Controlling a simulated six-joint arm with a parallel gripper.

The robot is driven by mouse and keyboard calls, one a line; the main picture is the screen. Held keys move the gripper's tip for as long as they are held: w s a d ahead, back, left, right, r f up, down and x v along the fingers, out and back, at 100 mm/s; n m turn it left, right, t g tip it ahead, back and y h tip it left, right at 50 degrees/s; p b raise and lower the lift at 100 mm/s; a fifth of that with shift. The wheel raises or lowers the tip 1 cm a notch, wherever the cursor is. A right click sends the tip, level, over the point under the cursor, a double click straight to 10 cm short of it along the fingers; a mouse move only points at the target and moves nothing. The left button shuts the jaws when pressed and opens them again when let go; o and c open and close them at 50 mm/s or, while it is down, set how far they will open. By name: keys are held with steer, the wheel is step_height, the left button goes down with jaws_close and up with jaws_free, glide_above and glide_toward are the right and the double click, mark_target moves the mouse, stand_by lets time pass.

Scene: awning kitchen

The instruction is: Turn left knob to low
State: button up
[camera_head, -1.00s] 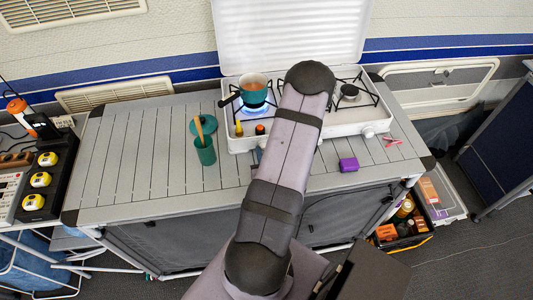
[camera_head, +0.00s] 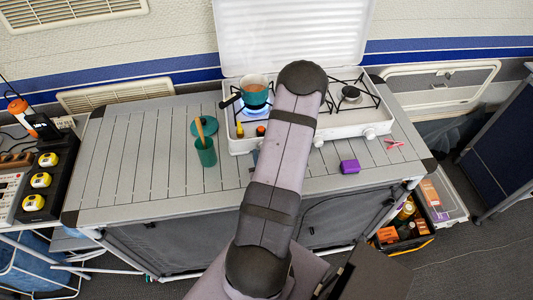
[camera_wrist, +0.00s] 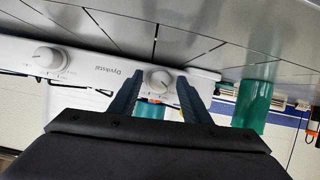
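The stove (camera_head: 345,127) has white knobs on its front. One knob (camera_wrist: 160,80), the one nearer the green cup, shows in the wrist view between my gripper's fingertips (camera_wrist: 160,76). The fingers are apart, one on each side of the knob, with a small gap visible; I cannot tell if either touches. The knob's exact setting is too small to read. Another knob (camera_wrist: 48,57) is to the left in the wrist view. A blue flame (camera_head: 255,108) burns under the teal pot (camera_head: 255,95).
A green cup (camera_head: 204,152) with a wooden utensil stands left of the stove, beside a teal lid (camera_head: 204,125). Small yellow (camera_head: 239,130) and orange (camera_head: 261,130) items are close to my arm. A purple box (camera_head: 350,166) and pink clip (camera_head: 394,143) lie right.

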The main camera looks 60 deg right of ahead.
steer(key=shift+r, duration=0.15)
step_height(320, 180, up, 10)
steer(key=p, duration=1)
stand_by(0.3)
steer(key=w+a+n+g+y, duration=0.2)
steer(key=w+a+n+y, duration=0.1)
steer(key=w+a, duration=0.3)
steer(key=w+a+n+g+y, duration=0.2)
steer(key=w+a+y, duration=0.2)
steer(key=a, duration=0.4)
steer(key=s+a+r+n+g+y+b, duration=0.1)
steer(key=s+a+r+n+g, duration=0.25)
steer(key=a, duration=0.65)
steer(key=s+a+r+g+y, duration=0.1)
steer(key=s+a+r+g, duration=0.1)
steer(key=s+a+r, duration=0.6)
step_height(320, 180, down, 17)
steer(key=w+a+b, duration=0.1)
steer(key=b, duration=1.2)
steer(key=shift+w+a+r+b, duration=0.15)
steer(key=shift+a+r+b, duration=0.05)
steer(key=shift+a+b, duration=0.1)
